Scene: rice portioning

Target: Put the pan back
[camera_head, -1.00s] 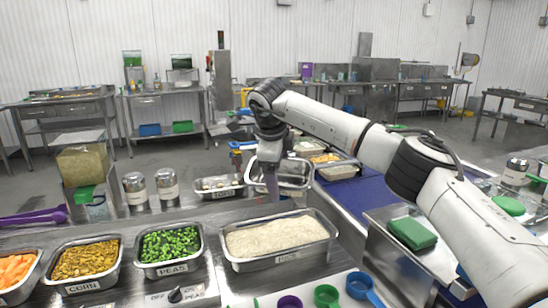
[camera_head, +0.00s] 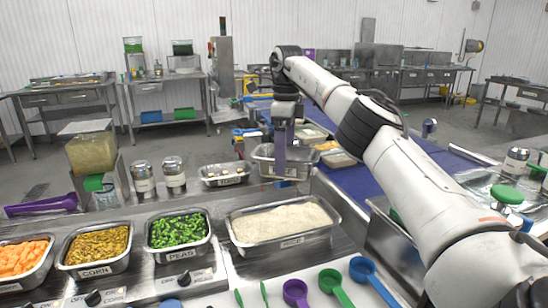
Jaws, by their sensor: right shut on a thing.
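The metal pan (camera_head: 262,164) is at the back of the counter in the head view, right of a small labelled pan (camera_head: 225,181). It looks roughly level, with a pale label on its front wall. My right gripper (camera_head: 281,165) points down at the pan and is shut on it, covering part of its front rim and wall. I cannot tell whether the pan's bottom touches the counter. What is inside the pan is mostly hidden. My left gripper is not in view.
Pans of carrots (camera_head: 22,258), corn (camera_head: 97,246), peas (camera_head: 178,231) and rice (camera_head: 283,222) line the front. A blue conveyor (camera_head: 345,185) runs behind on the right. Coloured scoops (camera_head: 331,281) lie in front.

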